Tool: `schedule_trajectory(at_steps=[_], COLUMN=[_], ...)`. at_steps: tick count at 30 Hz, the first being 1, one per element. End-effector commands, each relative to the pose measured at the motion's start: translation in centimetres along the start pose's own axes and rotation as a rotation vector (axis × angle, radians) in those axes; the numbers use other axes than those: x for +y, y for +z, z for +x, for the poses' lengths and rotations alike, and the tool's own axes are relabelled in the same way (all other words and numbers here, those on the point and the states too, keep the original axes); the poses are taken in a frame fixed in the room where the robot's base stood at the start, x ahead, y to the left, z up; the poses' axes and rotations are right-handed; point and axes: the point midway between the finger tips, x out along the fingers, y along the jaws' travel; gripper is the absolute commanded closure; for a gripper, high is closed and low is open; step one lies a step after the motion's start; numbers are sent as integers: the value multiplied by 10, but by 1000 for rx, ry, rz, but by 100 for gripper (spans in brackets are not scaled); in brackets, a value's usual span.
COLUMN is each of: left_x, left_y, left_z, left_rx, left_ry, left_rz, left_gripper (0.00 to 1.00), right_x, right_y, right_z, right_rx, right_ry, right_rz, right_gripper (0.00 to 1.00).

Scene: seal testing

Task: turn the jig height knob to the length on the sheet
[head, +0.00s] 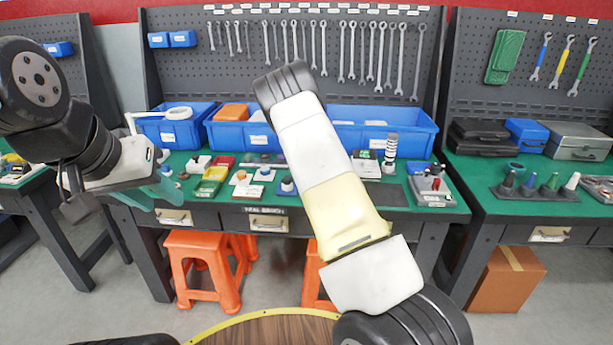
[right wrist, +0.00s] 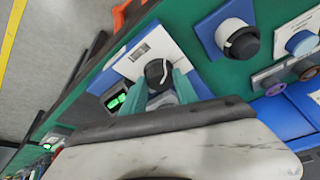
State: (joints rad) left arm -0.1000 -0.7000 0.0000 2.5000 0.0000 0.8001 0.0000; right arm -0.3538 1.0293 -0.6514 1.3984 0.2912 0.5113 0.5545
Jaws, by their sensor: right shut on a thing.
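In the right wrist view, a round black knob (right wrist: 157,72) stands on a white plate (right wrist: 172,48) with a small printed label. A small green-lit display (right wrist: 116,101) sits beside it. The teal fingers of my right gripper (right wrist: 160,88) are shut on this knob, one on each side. The digits and label print are too small to read. In the head view my right arm hides the knob and right gripper. My left gripper (head: 164,198) hangs empty at the bench's left front edge, its teal fingers apart. I cannot make out a sheet with a length.
The green bench (head: 225,202) carries green and red trays (head: 211,180), several small fixtures and a striped cylinder (head: 390,150). Blue bins (head: 375,135) stand along the back. A black dial on a blue base (right wrist: 238,40) is close to the held knob. Orange stools (head: 205,262) stand below.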

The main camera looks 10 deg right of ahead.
Motion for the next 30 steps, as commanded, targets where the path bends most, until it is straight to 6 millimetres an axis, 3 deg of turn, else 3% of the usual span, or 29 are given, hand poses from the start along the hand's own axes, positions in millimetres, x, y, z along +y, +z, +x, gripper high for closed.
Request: schedule_trajectory(at_steps=[23,24,25,30], left_x=[0,0,0,0], left_y=[0,0,0,0], left_z=[0,0,0,0], left_rx=[0,0,0,0], left_ry=[0,0,0,0], left_rz=[0,0,0,0], left_gripper=[64,64,64,64], right_x=[-2,-2,-2,-1], right_y=[2,2,2,2], right_z=[1,1,1,1], right_rx=[0,0,0,1], right_ry=[42,42,42,42], right_rz=[101,100,100,100], right_gripper=[100,61,56,56])
